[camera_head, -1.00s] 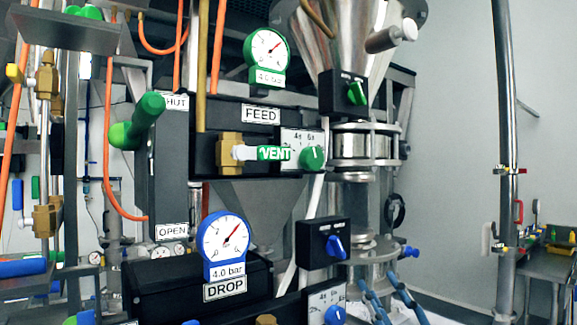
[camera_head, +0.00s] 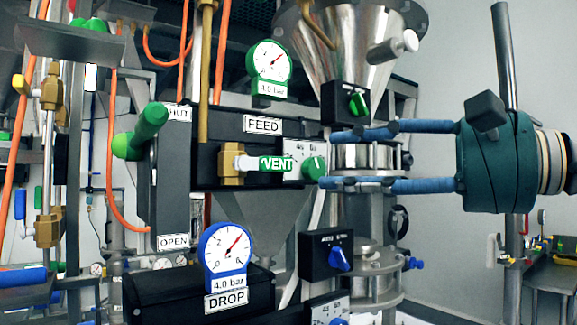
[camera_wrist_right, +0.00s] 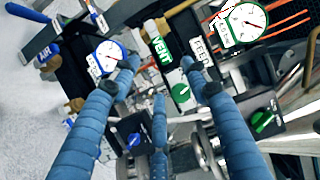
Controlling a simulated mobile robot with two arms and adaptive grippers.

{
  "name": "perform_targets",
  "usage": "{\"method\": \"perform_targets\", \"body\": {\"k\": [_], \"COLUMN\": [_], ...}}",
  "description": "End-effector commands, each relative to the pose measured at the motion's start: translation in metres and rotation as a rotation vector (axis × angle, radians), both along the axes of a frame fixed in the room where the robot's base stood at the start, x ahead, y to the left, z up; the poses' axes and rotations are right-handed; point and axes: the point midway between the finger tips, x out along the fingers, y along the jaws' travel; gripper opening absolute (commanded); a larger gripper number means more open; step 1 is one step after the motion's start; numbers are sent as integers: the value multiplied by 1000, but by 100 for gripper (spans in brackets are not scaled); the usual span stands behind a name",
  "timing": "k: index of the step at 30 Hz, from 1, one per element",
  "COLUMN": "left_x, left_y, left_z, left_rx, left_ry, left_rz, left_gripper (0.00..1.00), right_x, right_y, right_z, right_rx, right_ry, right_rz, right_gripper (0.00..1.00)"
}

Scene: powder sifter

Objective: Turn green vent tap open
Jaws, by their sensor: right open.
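The green vent tap handle (camera_head: 276,164), lettered VENT, points right from its brass valve body (camera_head: 232,165) on the black FEED unit and lies about level. It also shows in the right wrist view (camera_wrist_right: 160,47), between the tips of two blue fingers. My right gripper (camera_head: 325,158) comes in from the right at the tap's height. It is open, with one finger above the other and nothing between them. Its tips are right of the handle, near the green round knob (camera_head: 314,168), and do not appear to touch the handle. My left gripper is out of view.
A green-rimmed gauge (camera_head: 269,62) stands above FEED, and a blue-rimmed gauge (camera_head: 225,252) above DROP. A green-handled lever (camera_head: 142,130) is at the left. The metal hopper column (camera_head: 362,215) stands behind my right fingers. A blue switch (camera_head: 338,258) sits below.

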Motion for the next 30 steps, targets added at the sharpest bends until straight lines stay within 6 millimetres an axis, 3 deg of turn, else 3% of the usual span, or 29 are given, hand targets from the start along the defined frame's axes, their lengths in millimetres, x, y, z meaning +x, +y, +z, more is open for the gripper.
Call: {"method": "perform_targets", "body": {"k": [13,18,27,30], "left_x": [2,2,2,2], "left_y": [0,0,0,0], "left_z": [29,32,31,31], "left_rx": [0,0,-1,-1], "left_ry": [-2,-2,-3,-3], "left_rz": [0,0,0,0], "left_gripper": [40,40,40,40], "right_x": [40,47,48,48], "right_y": [69,79,81,80], "right_z": [2,1,0,0], "right_rx": [3,4,4,4], "right_ry": [4,2,2,2], "right_rz": [7,6,5,5], "right_gripper": [46,46,46,26]}}
